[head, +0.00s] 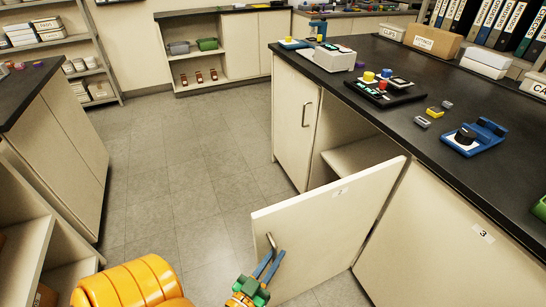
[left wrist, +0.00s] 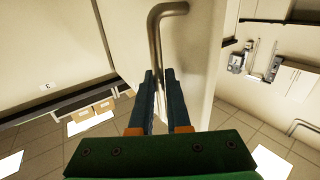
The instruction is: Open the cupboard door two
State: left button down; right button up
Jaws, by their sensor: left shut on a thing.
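Cupboard door two (head: 332,225), a cream panel with a small "2" label, stands swung open from the bench front, with the compartment (head: 350,157) behind it partly visible. Its metal bar handle (head: 271,241) is near the free edge. My left gripper (head: 268,262) is at that handle, its blue fingers shut on it. In the left wrist view the handle (left wrist: 158,40) runs down between the two fingers (left wrist: 160,90). My right gripper is not in view.
Door three (head: 450,240) is shut at the right, and another shut door (head: 296,120) is at the left of the opening. The black worktop (head: 400,110) above carries several small devices. The grey tiled floor (head: 190,170) at the left is clear.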

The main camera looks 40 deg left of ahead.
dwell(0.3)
pick_arm(q)
jog(key=c, duration=0.9)
grip_release()
jog(key=shift+w, duration=0.15)
jog(key=s, duration=0.2)
jog(key=s+d, duration=0.1)
jog(key=s, duration=0.4)
jog(key=shift+d+b, duration=0.15)
jog(key=shift+b, duration=0.25)
jog(key=s+d+f+m+g+h+p, duration=0.2)
jog(key=s+d+f+g, duration=0.15)
jog(key=f+g, duration=0.45)
jog(key=s+d+f+m+g+h+p, duration=0.1)
jog(key=s+d+f+g+h+p, duration=0.25)
jog(key=f, duration=0.75)
jog(key=s+a+f+g, duration=0.1)
jog(key=s, duration=0.2)
jog(key=s+a+f+m+g+y, duration=0.1)
jog(key=s+g, duration=0.1)
jog(key=s, duration=0.1)
jog(key=s+a+f+g+y, duration=0.1)
jog(key=s+a+g, duration=0.1)
jog(key=shift+s+a+f, duration=0.1)
jog(key=shift+s, duration=0.3)
